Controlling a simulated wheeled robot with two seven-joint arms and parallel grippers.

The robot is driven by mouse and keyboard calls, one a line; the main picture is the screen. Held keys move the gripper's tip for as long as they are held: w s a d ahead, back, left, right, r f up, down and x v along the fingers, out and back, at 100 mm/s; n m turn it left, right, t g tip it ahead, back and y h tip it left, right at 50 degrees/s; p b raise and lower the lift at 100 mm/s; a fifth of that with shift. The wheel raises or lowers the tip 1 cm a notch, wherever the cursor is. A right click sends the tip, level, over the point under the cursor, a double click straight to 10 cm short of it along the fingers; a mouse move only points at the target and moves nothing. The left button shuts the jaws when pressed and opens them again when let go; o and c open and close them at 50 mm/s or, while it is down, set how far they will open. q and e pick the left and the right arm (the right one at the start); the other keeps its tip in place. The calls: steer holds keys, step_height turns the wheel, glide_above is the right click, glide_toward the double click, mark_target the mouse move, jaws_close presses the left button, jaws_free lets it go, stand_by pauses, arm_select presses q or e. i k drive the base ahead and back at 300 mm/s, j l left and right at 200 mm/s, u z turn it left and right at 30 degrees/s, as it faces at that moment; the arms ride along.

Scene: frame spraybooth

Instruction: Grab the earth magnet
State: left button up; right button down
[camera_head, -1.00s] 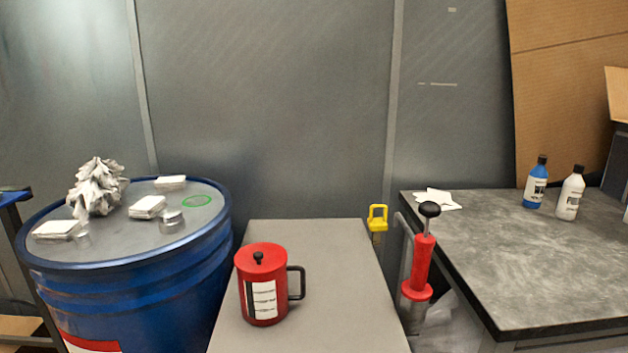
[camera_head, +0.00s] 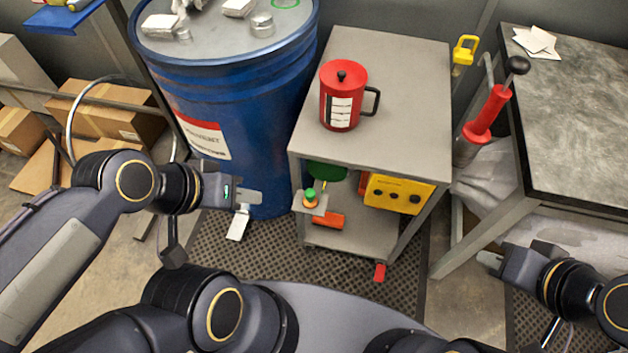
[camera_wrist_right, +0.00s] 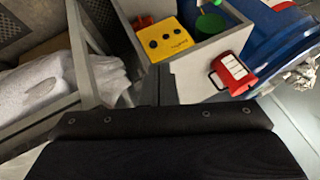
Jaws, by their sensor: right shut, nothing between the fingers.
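I cannot tell for sure which thing is the earth magnet. A small silver cylinder (camera_head: 262,25) on top of the blue drum (camera_head: 235,100) looks most like it. My left gripper (camera_head: 246,206) is low in front of the drum, well below its top and apart from the cylinder. Pale flat pieces show at its tip, and I cannot tell whether it is open or shut. My right gripper (camera_head: 489,259) is shut and empty at the lower right, in front of the dark-topped table (camera_head: 580,120).
A red lidded mug (camera_head: 343,95) stands on the grey cart (camera_head: 410,75). Its lower shelf holds a yellow box (camera_head: 398,194) and an orange piece (camera_head: 328,220). A red-handled tool (camera_head: 488,115) and a yellow padlock (camera_head: 464,50) are right of the cart. Cardboard boxes (camera_head: 110,110) lie left.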

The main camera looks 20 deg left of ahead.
mark_target(310, 201)
steer(key=j+u, duration=0.25)
steer(key=j, duration=0.45)
steer(key=i+j+u, duration=0.25)
steer(key=j, duration=0.4)
steer(key=k, duration=0.1)
